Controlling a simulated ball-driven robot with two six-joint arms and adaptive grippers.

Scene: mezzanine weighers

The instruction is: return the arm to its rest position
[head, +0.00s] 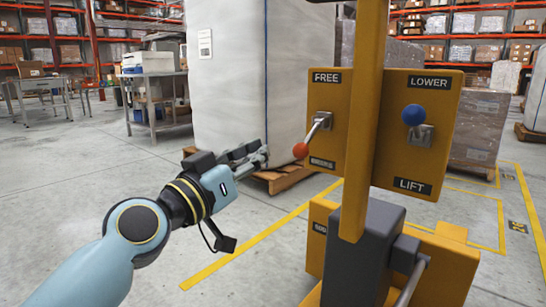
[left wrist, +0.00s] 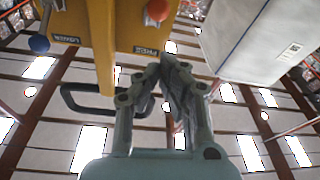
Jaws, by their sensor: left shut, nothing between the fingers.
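My left gripper (head: 262,156) reaches in from the left, shut and empty, its tips a short way left of the red lever ball (head: 300,150). In the left wrist view the gripper fingers (left wrist: 168,72) meet at the tips, and the red ball (left wrist: 157,10) shows above them, apart. The red-balled lever slants down and left from its mount, between a FREE label and a lower label too small to read. A blue-balled lever (head: 413,115) sits between LOWER and LIFT labels; it also shows in the left wrist view (left wrist: 39,44). My right gripper is out of view.
The yellow control panel (head: 360,95) and its post stand right of my left gripper. A tall wrapped load (head: 240,75) stands on a wooden pallet (head: 285,180) behind it. A table with a printer (head: 147,62) is farther back. Open concrete floor lies to the left.

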